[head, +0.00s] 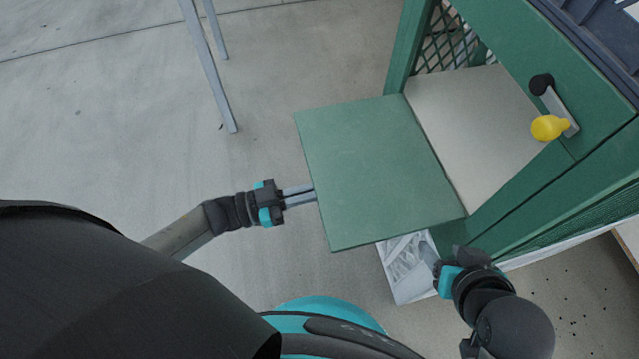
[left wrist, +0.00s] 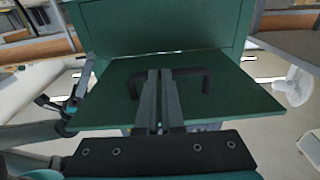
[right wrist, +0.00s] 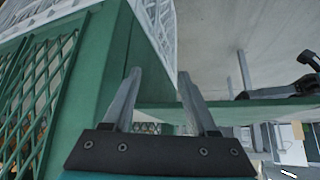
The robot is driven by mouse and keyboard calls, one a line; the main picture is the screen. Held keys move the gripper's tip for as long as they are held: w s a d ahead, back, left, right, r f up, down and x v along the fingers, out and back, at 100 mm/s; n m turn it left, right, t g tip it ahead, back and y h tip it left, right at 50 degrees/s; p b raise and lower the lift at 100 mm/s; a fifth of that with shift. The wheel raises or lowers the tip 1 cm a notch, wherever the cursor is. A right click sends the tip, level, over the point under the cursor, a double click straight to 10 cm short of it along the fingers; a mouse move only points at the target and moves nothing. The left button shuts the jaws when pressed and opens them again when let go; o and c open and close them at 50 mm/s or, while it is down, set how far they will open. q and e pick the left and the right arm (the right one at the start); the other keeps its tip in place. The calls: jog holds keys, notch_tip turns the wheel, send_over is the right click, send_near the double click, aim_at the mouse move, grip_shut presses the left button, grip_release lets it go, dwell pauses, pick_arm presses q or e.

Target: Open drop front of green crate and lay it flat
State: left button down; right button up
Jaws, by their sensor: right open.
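The green crate (head: 487,217) stands at the right in the head view. Its drop front (head: 380,170) is swung out from the opening and looks about flat, inner face up. My left gripper (head: 308,190) reaches the panel's outer edge, its tips hidden there. In the left wrist view its fingers (left wrist: 160,75) are close together with a thin gap, crossing in front of a dark handle (left wrist: 205,80) on the panel; contact is unclear. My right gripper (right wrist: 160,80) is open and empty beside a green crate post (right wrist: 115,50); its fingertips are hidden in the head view.
A white box with grey contents (head: 408,265) is partly under the panel. Grey metal legs (head: 208,65) stand at upper left.

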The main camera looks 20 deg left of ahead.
pick_arm(q)
jog(key=shift+w+d+r, duration=0.15)
jog(key=shift+d+r, duration=0.1)
dwell(0.3)
